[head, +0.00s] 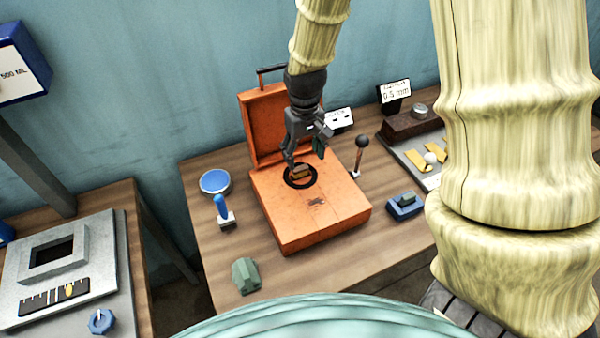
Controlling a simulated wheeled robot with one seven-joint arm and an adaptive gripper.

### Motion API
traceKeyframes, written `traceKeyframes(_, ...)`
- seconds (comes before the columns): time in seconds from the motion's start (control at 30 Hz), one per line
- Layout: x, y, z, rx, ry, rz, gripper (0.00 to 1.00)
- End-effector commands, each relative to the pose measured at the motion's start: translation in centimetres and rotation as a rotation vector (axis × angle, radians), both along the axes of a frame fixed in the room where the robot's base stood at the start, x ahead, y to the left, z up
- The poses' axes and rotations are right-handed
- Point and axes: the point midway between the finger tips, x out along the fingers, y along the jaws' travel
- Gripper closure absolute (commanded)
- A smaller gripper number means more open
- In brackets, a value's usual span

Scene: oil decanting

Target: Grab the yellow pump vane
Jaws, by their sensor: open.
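An orange case (285,220) with a raised lid stands on the wooden table. Its top has a round dark opening (297,184) with a small brownish-yellow block (301,171) in it. Flat yellow pieces (418,161) lie on a grey plate at the right, partly hidden by my arm. I cannot tell for sure which of these is the yellow pump vane. My gripper (305,160) is open, pointing down over the round opening, with its fingers near the brownish-yellow block. Whether they touch it is unclear.
A black-knobbed lever (359,155) stands right of the case, and a blue-handled lever (223,211) left of it. A blue block (405,206), a round blue-topped object (214,182) and a green block (246,276) also sit on the table. A second table (120,230) is at left.

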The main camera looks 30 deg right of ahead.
Motion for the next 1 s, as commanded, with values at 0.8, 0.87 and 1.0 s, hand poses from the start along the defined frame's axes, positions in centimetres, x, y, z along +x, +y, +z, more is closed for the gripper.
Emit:
traceKeyframes(0.8, 1.3, -0.1, -5.8, 0.0, 0.015, -0.002, 0.36)
traceKeyframes(0.87, 1.4, -0.1, -6.3, 0.0, 0.015, -0.002, 0.36)
traceKeyframes(1.0, 1.3, -0.1, -7.2, 0.0, 0.014, -0.003, 0.36)
